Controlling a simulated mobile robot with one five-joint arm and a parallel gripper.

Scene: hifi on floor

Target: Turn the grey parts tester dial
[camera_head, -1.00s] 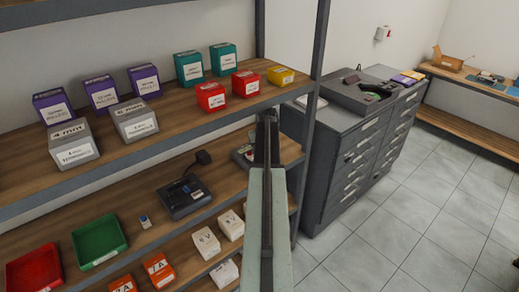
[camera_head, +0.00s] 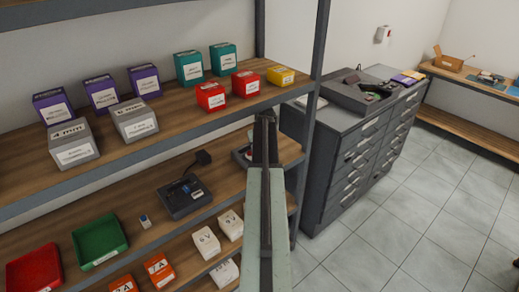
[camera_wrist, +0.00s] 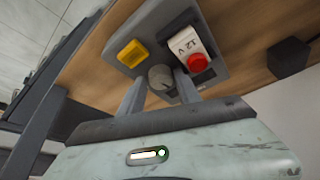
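The parts tester (camera_wrist: 118,48) is a grey box on the wooden shelf, seen close up in the wrist view. Its grey round dial (camera_wrist: 161,77) sits at the lower edge of its face, between a yellow block and a red button. My gripper (camera_wrist: 160,82) has its two fingers apart, one on each side of the dial, with the tips close to it. I cannot tell whether they touch it. In the head view, my arm hides most of the tester (camera_head: 240,155) and the dial.
A black block (camera_wrist: 288,57) is on the shelf to the right. A dark device (camera_head: 185,197) sits left of my arm. The upper shelf with boxes and a metal upright (camera_head: 308,140) are close by.

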